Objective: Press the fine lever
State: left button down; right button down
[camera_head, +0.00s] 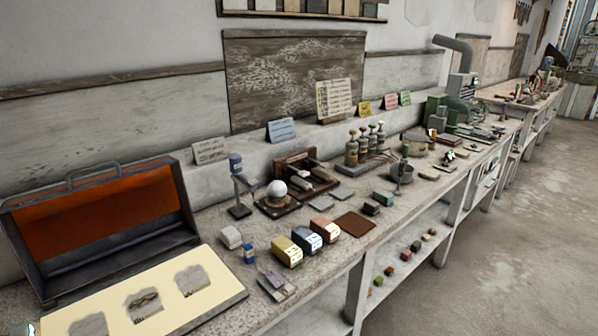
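No part labelled as the fine lever can be made out; the printing on the cards and blocks is too small to read. A white plaster sphere (276,189) rests on a dark stand (274,208) on the bench. Behind it is a wooden frame device (305,173) with pale cylindrical parts. A small grey device with a purple part (276,285) lies near the bench's front edge. Three blocks stand behind it: a yellow block (286,252), a blue-faced block (306,241) and a red block (325,230). Neither of my grippers can be identified.
An open orange-lined case (95,228) stands at the left, behind a cream board (222,288). Several bottles (364,147) stand farther along. The floor (520,240) at the right is clear.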

aim_at(304, 174)
jog(key=z, duration=0.15)
jog(key=k, duration=0.2)
jog(key=z, duration=1.05)
jog(key=k, duration=1.15)
jog(key=z, duration=0.65)
jog(key=i, duration=2.35)
jog(key=u, duration=1.45)
jog(key=i, duration=1.1)
jog(key=u, duration=1.3)
